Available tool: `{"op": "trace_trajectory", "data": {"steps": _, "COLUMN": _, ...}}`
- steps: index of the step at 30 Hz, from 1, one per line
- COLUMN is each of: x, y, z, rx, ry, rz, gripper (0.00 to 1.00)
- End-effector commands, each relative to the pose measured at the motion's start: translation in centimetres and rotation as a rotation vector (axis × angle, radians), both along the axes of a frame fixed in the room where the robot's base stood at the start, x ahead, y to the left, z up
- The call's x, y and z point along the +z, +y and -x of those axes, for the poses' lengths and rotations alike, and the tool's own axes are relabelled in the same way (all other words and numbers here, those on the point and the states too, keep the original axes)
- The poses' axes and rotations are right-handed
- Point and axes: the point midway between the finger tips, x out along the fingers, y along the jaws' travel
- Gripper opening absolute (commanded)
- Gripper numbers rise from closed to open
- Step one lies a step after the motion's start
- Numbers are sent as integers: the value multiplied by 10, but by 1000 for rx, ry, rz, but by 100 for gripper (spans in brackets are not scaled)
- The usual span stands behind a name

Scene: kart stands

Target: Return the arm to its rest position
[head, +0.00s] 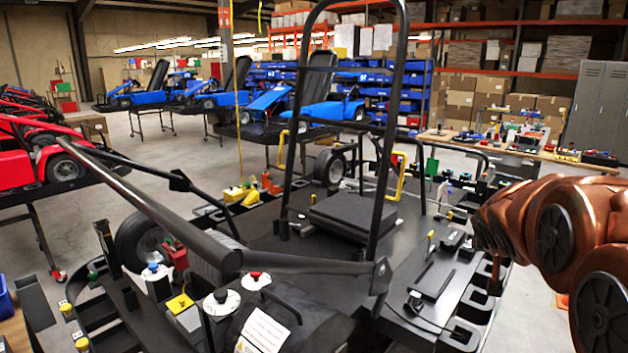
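My copper-coloured arm (560,232) comes in from the right edge of the head view and reaches left, to the right side of the kart stand. Its far end hangs over the stand's right edge. A narrow copper part with a dark lower end (495,275) points down there and may be my gripper. Its fingers cannot be made out, so I cannot tell whether they are open or shut, or whether they touch the stand. I see nothing clearly held.
The black kart stand (268,232) with its tall tube frame (398,120) fills the middle. Small parts and knobs sit along its edges. Behind are blue karts (330,108), a wooden workbench (520,147) and grey lockers (600,105). Red karts (60,160) stand left.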

Motion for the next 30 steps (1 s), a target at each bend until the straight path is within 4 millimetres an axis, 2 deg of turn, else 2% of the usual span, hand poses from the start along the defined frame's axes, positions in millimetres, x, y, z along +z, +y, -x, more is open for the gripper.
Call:
{"op": "trace_trajectory", "data": {"steps": 1, "x": -14, "y": 12, "z": 24, "rx": -2, "ry": 62, "rz": -15, "gripper": 41}}
{"op": "trace_trajectory", "data": {"steps": 9, "x": -86, "y": 76, "z": 158, "rx": 38, "ry": 435, "rz": -121, "gripper": 41}}
{"op": "trace_trajectory", "data": {"steps": 12, "x": -109, "y": 103, "z": 210, "rx": 78, "ry": 572, "rz": -167, "gripper": 41}}
{"op": "trace_trajectory", "data": {"steps": 18, "x": -139, "y": 154, "z": 309, "rx": 191, "ry": 817, "rz": -261, "gripper": 41}}
{"op": "trace_trajectory", "data": {"steps": 21, "x": -148, "y": 173, "z": 347, "rx": 244, "ry": 910, "rz": -299, "gripper": 41}}
{"op": "trace_trajectory", "data": {"steps": 24, "x": -153, "y": 185, "z": 375, "rx": 282, "ry": 978, "rz": -327, "gripper": 41}}
{"op": "trace_trajectory", "data": {"steps": 27, "x": -154, "y": 191, "z": 387, "rx": 303, "ry": 1006, "rz": -342, "gripper": 41}}
{"op": "trace_trajectory", "data": {"steps": 30, "x": -154, "y": 193, "z": 391, "rx": 310, "ry": 1015, "rz": -346, "gripper": 41}}
